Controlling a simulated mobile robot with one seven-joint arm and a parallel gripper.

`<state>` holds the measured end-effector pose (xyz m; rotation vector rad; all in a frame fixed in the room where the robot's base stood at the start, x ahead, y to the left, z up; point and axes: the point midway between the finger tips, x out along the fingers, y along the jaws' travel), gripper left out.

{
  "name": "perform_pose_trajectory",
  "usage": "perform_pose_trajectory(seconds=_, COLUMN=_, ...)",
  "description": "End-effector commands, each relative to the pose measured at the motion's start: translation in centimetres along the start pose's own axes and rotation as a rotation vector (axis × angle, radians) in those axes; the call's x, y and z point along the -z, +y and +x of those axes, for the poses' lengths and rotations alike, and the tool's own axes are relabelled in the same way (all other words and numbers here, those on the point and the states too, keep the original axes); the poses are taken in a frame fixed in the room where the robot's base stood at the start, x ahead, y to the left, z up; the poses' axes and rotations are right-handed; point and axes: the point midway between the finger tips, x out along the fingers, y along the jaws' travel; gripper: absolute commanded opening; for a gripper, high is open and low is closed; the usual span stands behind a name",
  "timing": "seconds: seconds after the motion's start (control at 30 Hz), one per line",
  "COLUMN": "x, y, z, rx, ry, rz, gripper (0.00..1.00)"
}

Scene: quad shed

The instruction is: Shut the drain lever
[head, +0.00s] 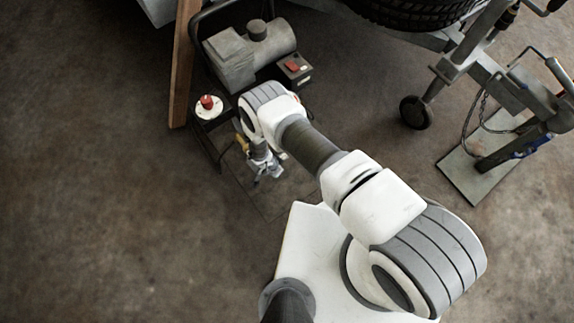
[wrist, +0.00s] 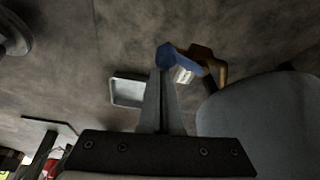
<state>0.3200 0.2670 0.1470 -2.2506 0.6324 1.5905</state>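The drain lever (wrist: 176,56) is a blue handle on a brass valve (wrist: 214,68), in the upper middle of the wrist view. The valve comes off the side of a grey tank (wrist: 262,115). My gripper (wrist: 163,76) points at the lever with its fingers together. The fingertips overlap the near end of the blue lever; I cannot tell whether they touch it. In the head view my gripper (head: 260,180) is low beside the compressor, and a yellowish bit of the valve (head: 241,143) shows just left of it. The lever is not clear there.
A small pale tray (wrist: 128,91) lies on the floor left of the fingers. The compressor motor (head: 250,52), a red knob (head: 207,102) and a red switch box (head: 293,68) stand above my gripper. A trailer jack wheel (head: 415,112) is to the right. Floor at left is clear.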

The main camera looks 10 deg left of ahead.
Motion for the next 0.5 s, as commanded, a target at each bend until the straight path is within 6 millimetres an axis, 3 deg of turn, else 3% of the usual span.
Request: perform_pose_trajectory(seconds=0.5, x=0.24, y=0.09, z=0.06, rx=-0.001, ry=0.001, rz=0.002, gripper=0.0)
